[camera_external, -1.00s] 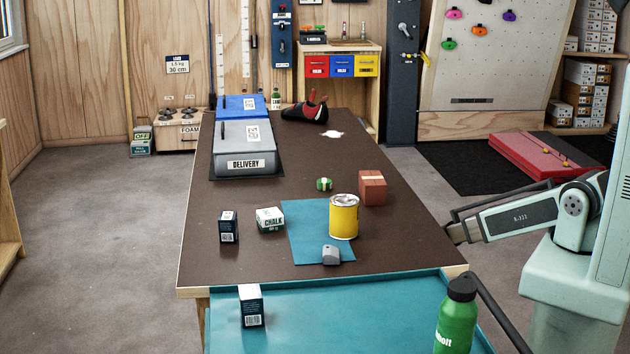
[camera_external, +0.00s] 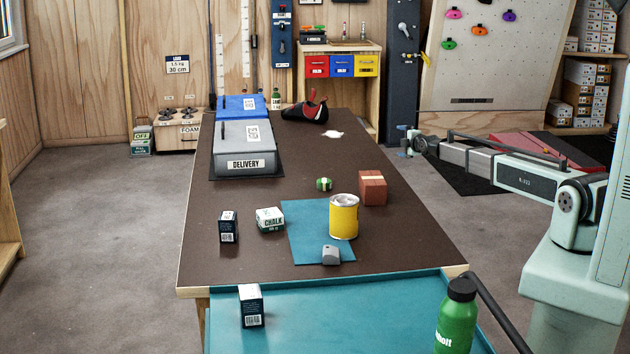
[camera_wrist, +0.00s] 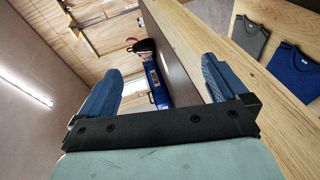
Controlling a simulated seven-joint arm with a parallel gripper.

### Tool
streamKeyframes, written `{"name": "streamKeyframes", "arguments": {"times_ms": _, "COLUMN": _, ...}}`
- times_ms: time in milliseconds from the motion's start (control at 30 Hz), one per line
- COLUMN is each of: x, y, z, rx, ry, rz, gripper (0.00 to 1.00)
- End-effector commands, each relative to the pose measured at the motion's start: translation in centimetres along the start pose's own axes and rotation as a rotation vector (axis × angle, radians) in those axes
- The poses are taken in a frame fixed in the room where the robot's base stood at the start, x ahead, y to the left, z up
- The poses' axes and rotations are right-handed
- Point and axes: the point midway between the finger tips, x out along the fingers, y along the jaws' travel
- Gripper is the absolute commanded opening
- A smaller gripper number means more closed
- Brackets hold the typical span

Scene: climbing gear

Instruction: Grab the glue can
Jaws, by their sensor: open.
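A yellow can with a grey lid (camera_external: 344,217), which I take as the glue can, stands upright on the blue mat (camera_external: 305,240) on the brown table. I cannot read a label on it. My gripper (camera_external: 404,148) is beyond the table's right edge, raised and well apart from the can. In the wrist view my gripper (camera_wrist: 160,85) shows two blue fingers spread wide with nothing held between them. The can does not show in the wrist view.
A brown block (camera_external: 372,188) and a green roll (camera_external: 324,184) stand behind the can. A grey piece (camera_external: 331,255) lies in front. A chalk box (camera_external: 270,219) and a dark box (camera_external: 228,226) are left. A green bottle (camera_external: 457,315) stands front right.

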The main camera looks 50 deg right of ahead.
Motion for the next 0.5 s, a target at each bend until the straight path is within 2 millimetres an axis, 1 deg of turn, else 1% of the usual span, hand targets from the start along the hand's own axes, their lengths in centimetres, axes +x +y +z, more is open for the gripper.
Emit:
{"name": "streamKeyframes", "arguments": {"times_ms": 33, "x": 0.5, "y": 1.6, "z": -0.2, "rx": -0.001, "ry": 0.002, "rz": 0.018, "gripper": 1.0}}
{"name": "streamKeyframes", "arguments": {"times_ms": 167, "x": 0.9, "y": 4.5, "z": -1.7, "rx": 0.028, "ry": 0.015, "rz": 0.036, "gripper": 1.0}}
{"name": "streamKeyframes", "arguments": {"times_ms": 233, "x": 0.8, "y": 5.7, "z": -3.3, "rx": 0.073, "ry": 0.03, "rz": 0.028, "gripper": 1.0}}
{"name": "streamKeyframes", "arguments": {"times_ms": 300, "x": 0.5, "y": 6.4, "z": -5.3, "rx": 0.139, "ry": 0.045, "rz": 0.005, "gripper": 1.0}}
{"name": "streamKeyframes", "arguments": {"times_ms": 367, "x": 0.2, "y": 6.6, "z": -7.0, "rx": 0.199, "ry": 0.056, "rz": -0.023, "gripper": 1.0}}
{"name": "streamKeyframes", "arguments": {"times_ms": 467, "x": -0.8, "y": 6.7, "z": -10.2, "rx": 0.315, "ry": 0.07, "rz": -0.081, "gripper": 1.0}}
{"name": "streamKeyframes", "arguments": {"times_ms": 500, "x": -1.2, "y": 6.6, "z": -11.6, "rx": 0.366, "ry": 0.075, "rz": -0.11, "gripper": 1.0}}
